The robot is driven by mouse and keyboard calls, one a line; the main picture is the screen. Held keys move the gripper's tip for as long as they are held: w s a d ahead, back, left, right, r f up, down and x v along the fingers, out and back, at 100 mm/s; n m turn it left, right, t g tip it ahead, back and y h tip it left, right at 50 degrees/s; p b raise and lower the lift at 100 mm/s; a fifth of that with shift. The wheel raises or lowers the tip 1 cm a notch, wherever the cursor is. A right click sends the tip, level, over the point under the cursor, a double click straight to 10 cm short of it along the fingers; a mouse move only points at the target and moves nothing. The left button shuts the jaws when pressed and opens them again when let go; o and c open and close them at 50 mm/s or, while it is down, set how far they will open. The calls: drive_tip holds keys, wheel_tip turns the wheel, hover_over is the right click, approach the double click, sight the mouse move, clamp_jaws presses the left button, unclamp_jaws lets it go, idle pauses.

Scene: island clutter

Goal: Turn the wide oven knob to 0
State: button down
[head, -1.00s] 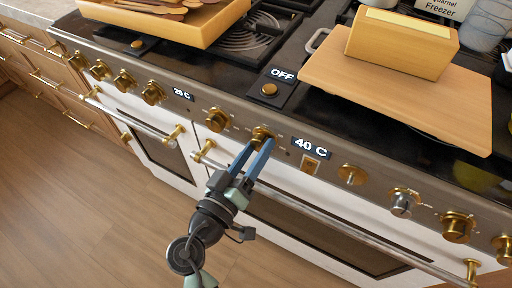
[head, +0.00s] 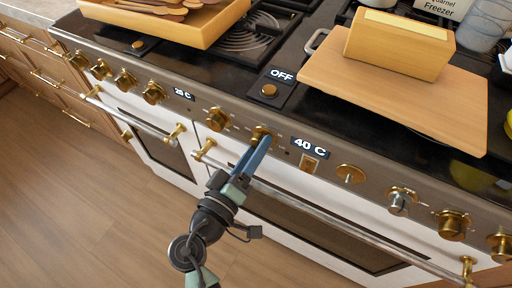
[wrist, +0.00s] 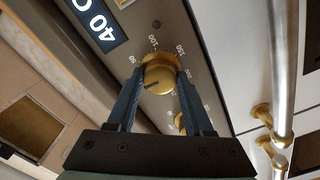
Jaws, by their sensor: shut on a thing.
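The gold oven knob (head: 261,133) sits on the front panel, just left of the lit "40 C" display (head: 310,147). My gripper (head: 258,145) is shut on this knob. In the wrist view my gripper's blue fingers (wrist: 158,88) lie on either side of the knob (wrist: 159,66), touching it. A dark pointer line shows on the knob's face, and marks such as 50, 100 and 150 ring it. The fingers hide part of the dial, and I cannot tell which mark the line meets. The "40 C" display (wrist: 93,22) also shows upper left in the wrist view.
Another gold knob (head: 217,118) is close on the left. A gold switch (head: 309,162) sits below the display. The oven door's handle bar (head: 330,226) runs below my gripper. A cutting board (head: 390,95) with a wooden block lies on the stovetop. The floor is clear.

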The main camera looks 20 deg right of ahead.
drive_tip(key=shift+c, duration=1.4)
unclamp_jaws()
drive_tip(key=v, duration=1.3)
